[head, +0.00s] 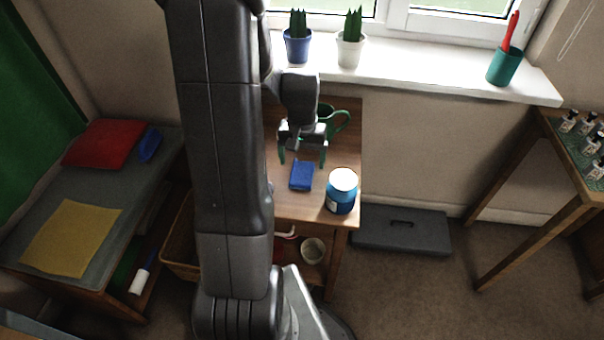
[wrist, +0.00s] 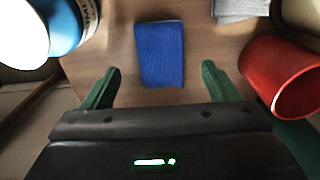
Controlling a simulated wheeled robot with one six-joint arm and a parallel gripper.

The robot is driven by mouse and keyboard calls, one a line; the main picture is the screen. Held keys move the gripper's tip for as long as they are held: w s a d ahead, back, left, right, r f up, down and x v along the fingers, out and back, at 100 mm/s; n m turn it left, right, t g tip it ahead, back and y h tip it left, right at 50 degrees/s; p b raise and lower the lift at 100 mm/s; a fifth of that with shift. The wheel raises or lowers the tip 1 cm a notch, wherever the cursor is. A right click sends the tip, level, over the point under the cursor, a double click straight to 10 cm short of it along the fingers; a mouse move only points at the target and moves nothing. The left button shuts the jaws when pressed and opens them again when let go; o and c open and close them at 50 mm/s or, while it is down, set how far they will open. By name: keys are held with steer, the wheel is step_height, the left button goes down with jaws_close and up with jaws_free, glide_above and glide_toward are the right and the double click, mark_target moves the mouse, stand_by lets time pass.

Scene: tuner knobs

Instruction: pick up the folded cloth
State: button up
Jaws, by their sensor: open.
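The folded cloth (head: 301,176) is a small blue rectangle lying flat on the wooden table. It also shows in the wrist view (wrist: 160,54), at the top middle. My gripper (head: 303,162) is open and empty, with green fingers pointing down above the table. In the wrist view the two green fingertips (wrist: 157,78) are spread wider than the cloth, which lies just beyond them and between their lines. The gripper does not touch the cloth.
A blue and white can (head: 342,191) stands right of the cloth. In the wrist view a red cup (wrist: 281,77) and a grey folded stack (wrist: 240,8) lie on the other side. A green mug (head: 336,122) is behind. Potted plants (head: 298,45) stand on the windowsill.

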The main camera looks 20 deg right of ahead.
mark_target(302, 171)
steer(key=f, duration=0.2)
steer(key=f+b, duration=0.1)
steer(key=f, duration=0.2)
steer(key=shift+w+d+f, duration=0.1)
steer(key=shift+w+f, duration=0.05)
steer(key=shift+w, duration=0.05)
steer(key=c, duration=1.1)
